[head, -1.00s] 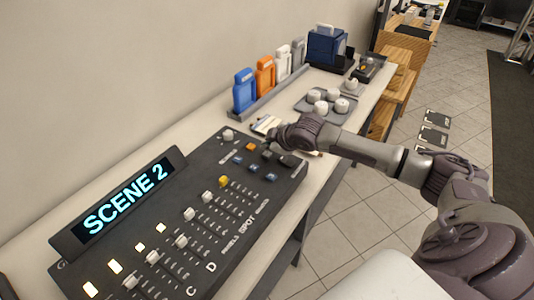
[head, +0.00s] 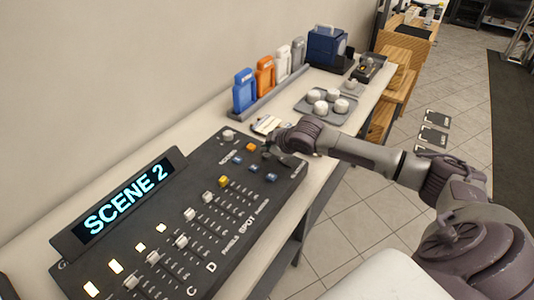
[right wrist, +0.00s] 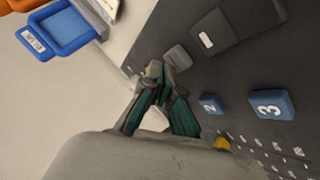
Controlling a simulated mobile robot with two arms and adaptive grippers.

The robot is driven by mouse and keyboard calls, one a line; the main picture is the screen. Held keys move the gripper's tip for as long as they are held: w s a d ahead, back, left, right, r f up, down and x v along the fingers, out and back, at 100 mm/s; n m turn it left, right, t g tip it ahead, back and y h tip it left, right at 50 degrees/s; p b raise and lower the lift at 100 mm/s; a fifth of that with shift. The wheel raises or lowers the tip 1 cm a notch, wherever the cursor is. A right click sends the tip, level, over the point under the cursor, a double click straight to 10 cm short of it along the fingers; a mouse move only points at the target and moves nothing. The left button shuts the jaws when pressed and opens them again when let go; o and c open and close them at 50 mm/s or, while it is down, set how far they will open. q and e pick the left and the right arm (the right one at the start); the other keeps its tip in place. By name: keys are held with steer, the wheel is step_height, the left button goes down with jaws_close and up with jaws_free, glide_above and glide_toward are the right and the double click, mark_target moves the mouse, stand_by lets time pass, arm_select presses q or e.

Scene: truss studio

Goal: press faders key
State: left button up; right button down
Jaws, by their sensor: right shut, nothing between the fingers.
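The dark lighting console (head: 150,255) lies on the long bench and its display (head: 125,202) reads SCENE 2. An orange key (head: 251,147) and several blue keys (head: 254,168) sit near its far end. My right gripper (head: 267,151) is over that end, close to the orange key. In the right wrist view its fingertips (right wrist: 165,75) are shut and empty, beside a small grey key (right wrist: 178,57). A dark key with a white mark (right wrist: 222,36) and blue keys 2 (right wrist: 211,104) and 3 (right wrist: 271,104) are there too. I cannot read a faders label or tell contact.
A rack holds blue (head: 244,92), orange (head: 265,76) and pale devices behind the console. A tray (head: 341,118) with several white round items and a dark blue box (head: 326,46) stand farther along. The wall borders the bench at left; open floor is at right.

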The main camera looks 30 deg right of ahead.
mark_target(268, 155)
steer(key=shift+f, duration=0.45)
stand_by(0.6)
steer(key=shift+r+p, duration=0.85)
steer(key=shift+p, duration=0.2)
step_height(268, 155, up, 5)
steer(key=p, duration=0.5)
steer(key=shift+r+p, duration=0.1)
steer(key=shift+p, duration=0.2)
stand_by(0.3)
